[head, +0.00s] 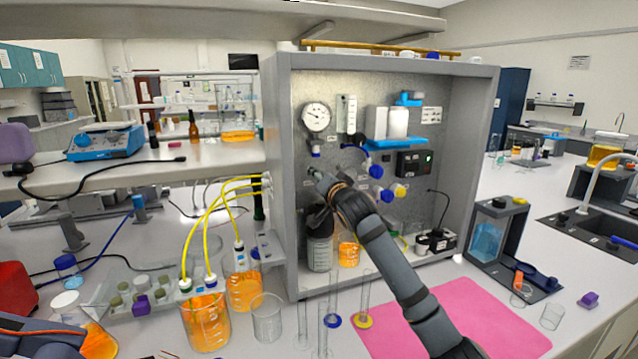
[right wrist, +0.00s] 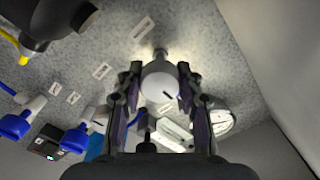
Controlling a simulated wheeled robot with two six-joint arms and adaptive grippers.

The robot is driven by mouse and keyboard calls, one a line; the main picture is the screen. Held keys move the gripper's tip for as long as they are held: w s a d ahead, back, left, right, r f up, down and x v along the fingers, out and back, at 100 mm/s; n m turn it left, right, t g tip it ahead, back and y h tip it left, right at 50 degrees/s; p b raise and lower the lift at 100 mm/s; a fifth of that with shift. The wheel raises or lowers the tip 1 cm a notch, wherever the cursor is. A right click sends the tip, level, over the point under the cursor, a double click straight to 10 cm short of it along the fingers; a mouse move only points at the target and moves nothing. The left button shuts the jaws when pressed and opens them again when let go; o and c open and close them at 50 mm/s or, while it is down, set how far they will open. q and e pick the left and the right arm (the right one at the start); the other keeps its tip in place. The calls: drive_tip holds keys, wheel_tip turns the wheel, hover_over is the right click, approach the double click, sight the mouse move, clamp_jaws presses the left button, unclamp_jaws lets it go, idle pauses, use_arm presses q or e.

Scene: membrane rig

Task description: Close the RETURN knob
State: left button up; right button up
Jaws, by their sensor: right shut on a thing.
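The rig's grey panel (head: 285,150) carries a gauge and several knobs and valves. A pale round knob (right wrist: 160,82) with a short dark mark stands on a stem from the panel, under a white label too small to read. My right gripper (right wrist: 160,90) has one finger on each side of this knob and is shut on it. In the head view my right gripper (head: 318,178) reaches the left part of the panel below the gauge, and its own wrist mostly hides the knob. I cannot read which knob is marked RETURN. My left gripper is not in view.
Blue-handled valves (head: 376,170) sit close right of my right gripper. The round gauge (head: 316,117) is above it. Glass cylinders (head: 364,300) stand near my forearm. A pink mat (head: 490,325) lies clear at right.

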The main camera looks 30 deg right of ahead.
drive_tip(key=shift+m, duration=0.3)
drive_tip(key=o, duration=1.2)
drive_tip(key=shift+w, duration=0.1)
drive_tip(key=shift+s, duration=0.2)
drive_tip(key=shift+v, duration=3.55)
drive_tip(key=shift+a, duration=0.1)
